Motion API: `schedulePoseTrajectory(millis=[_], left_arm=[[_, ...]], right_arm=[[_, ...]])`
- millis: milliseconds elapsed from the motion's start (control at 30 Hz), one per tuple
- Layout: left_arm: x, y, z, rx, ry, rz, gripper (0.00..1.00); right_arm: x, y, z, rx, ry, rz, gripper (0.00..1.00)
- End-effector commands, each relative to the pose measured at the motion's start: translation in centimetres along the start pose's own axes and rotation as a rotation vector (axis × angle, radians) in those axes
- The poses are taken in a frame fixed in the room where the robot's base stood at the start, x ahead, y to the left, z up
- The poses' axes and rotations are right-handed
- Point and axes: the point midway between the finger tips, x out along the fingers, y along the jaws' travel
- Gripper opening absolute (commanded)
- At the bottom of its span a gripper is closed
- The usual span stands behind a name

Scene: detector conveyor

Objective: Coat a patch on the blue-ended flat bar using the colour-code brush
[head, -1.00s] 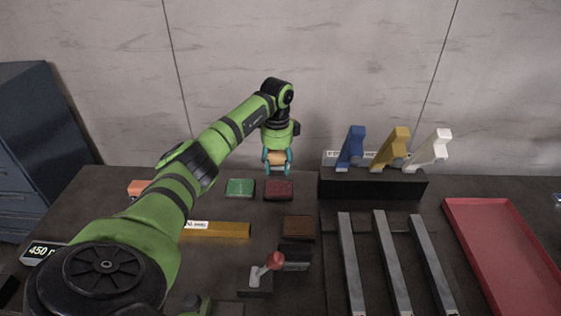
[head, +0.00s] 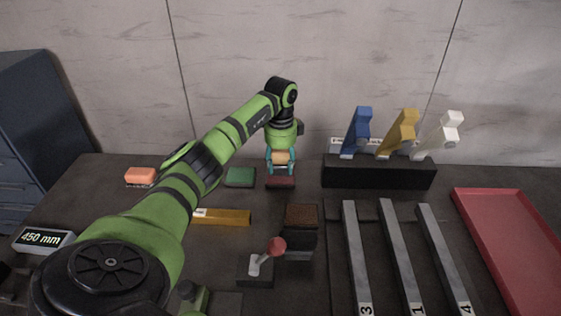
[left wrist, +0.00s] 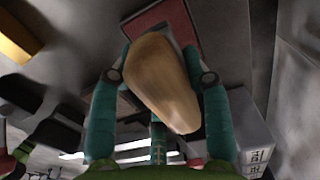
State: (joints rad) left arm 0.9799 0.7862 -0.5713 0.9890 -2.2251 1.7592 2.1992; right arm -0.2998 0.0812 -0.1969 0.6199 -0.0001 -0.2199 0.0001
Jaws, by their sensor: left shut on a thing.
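My left gripper (head: 281,168) is shut on the brush's tan handle (head: 281,157), at the back of the table. The handle (left wrist: 162,85) fills the middle of the left wrist view between the teal fingers. The bristles are hidden. A dark red pad (head: 281,183) lies just below the fingertips; I cannot tell whether the brush touches it. Three grey flat bars lie side by side to the right, with labels 3 (head: 356,255), 1 (head: 403,260) and 4 (head: 444,258) at their near ends. No blue end shows on them. My right gripper is not in view.
A green pad (head: 240,177) lies left of the red one. A black stand (head: 378,174) holds blue, yellow and white pieces. A red tray (head: 505,240) is at the right. A red-knobbed lever (head: 265,262), a brown-topped block (head: 301,215) and a yellow bar (head: 230,217) lie nearer.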

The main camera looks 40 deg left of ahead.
Motion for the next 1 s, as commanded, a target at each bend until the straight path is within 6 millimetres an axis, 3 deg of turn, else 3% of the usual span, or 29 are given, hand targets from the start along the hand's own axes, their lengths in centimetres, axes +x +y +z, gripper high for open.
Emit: schedulePoseTrajectory(millis=[1000], left_arm=[[0.94, 0.02, -0.01, 0.000, 0.000, 0.001, 0.21]], right_arm=[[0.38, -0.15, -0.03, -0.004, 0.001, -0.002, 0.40]])
